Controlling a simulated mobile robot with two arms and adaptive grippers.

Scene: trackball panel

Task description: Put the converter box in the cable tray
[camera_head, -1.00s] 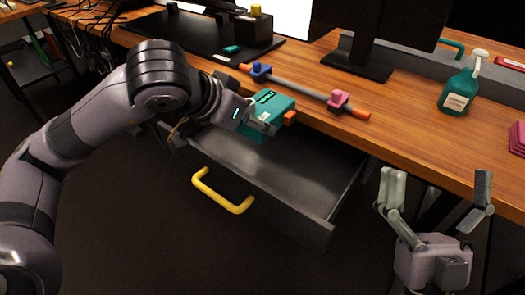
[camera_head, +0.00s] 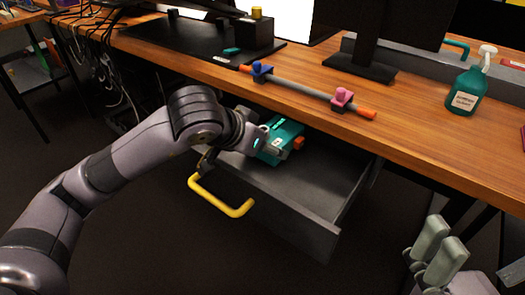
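The converter box (camera_head: 283,135), a teal box with a black-marked top and an orange plug at its right end, is inside the opening of the grey pull-out tray under the desk (camera_head: 305,190). I take this tray, with its yellow handle, for the cable tray. My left gripper (camera_head: 268,147) is shut on the near left end of the box; its fingers are partly hidden. I cannot tell whether the box touches the tray floor. My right gripper (camera_head: 470,262) is open and empty at the lower right, partly cut off by the picture edge.
The wooden desk edge (camera_head: 400,140) overhangs the back of the tray. A rod with blue and pink clamps (camera_head: 300,88) lies along that edge. The tray's right part is empty.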

